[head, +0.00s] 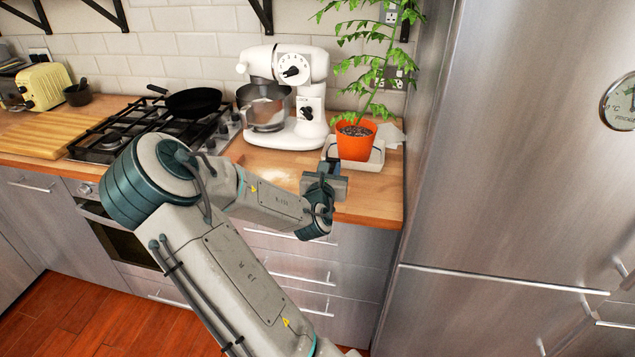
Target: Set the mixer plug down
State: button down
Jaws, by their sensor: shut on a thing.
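The white stand mixer (302,62) with its steel bowl (266,106) stands upright on the wooden counter against the tiled wall. My gripper (331,168) is over the counter's front right part, in front of the orange plant pot and the pale tray. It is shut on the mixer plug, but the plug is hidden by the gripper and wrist. I cannot tell whether the plug touches the counter. No cord can be made out clearly.
The orange plant pot (355,143) stands in a pale tray (378,157) close beyond my gripper. A wall socket (396,80) is behind the plant. The steel fridge (500,160) bounds the right. A gas hob (108,140) with a black pan (194,101) is left. Bare counter (372,204) shows at front right.

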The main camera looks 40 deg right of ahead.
jog(key=w+f, duration=0.2)
jog(key=w, duration=0.1)
jog(key=shift+w+a, duration=0.15)
jog(key=shift+w, duration=0.05)
jog(key=shift+f, duration=2)
jog(key=shift+f, duration=0.1)
jog(key=shift+f, duration=0.2)
jog(key=c, duration=1.2)
grip_release()
jog(key=shift+r, duration=0.1)
